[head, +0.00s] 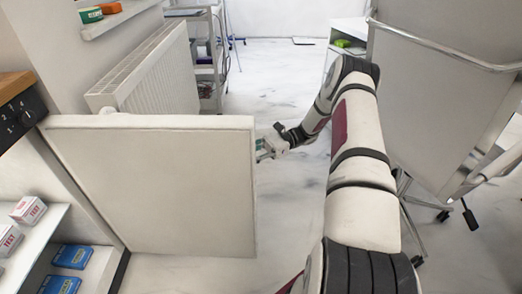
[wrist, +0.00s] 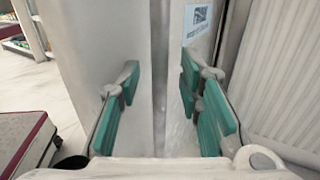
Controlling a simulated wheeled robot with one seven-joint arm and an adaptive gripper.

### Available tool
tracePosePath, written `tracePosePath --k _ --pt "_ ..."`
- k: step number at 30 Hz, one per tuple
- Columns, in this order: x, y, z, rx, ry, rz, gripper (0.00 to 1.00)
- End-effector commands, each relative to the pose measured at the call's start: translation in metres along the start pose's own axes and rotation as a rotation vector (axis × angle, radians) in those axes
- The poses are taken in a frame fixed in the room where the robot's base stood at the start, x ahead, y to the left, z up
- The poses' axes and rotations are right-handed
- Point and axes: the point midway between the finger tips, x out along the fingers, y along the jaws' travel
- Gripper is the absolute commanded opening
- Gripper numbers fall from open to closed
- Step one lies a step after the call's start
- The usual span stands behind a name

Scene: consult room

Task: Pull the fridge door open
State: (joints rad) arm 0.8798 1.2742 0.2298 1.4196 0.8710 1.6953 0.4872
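The fridge door (head: 150,185) is a pale panel standing wide open, swung out from the fridge (head: 75,215) at the left. Its free edge points right, towards my gripper (head: 264,149). In the wrist view, my gripper (wrist: 162,105) has its teal-padded fingers spread apart. The edge of the door (wrist: 165,70) shows between them, with a finger towards either side. I see no grip on the door, and cannot tell whether a finger touches it. In the head view the door's edge partly hides the fingertips.
Red-and-white boxes (head: 28,210) and blue boxes (head: 72,256) sit on the fridge shelves. A radiator (head: 150,65) is on the wall behind the door. A grey screen on casters (head: 440,100) stands right of my arm. The floor (head: 275,90) beyond my gripper is clear.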

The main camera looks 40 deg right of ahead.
Motion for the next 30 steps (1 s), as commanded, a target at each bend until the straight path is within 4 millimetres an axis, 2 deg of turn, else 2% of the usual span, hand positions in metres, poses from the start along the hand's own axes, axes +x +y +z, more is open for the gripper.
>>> tracePosePath --k 9,15,21,30 --pt "-0.066 0.000 -0.001 -0.001 0.001 -0.002 0.33" --pt "-0.092 0.000 -0.001 0.000 0.001 -0.001 0.33" --pt "-0.100 0.000 -0.001 0.002 0.000 0.001 0.33" --pt "-0.100 0.000 -0.001 0.001 0.000 0.001 0.33"
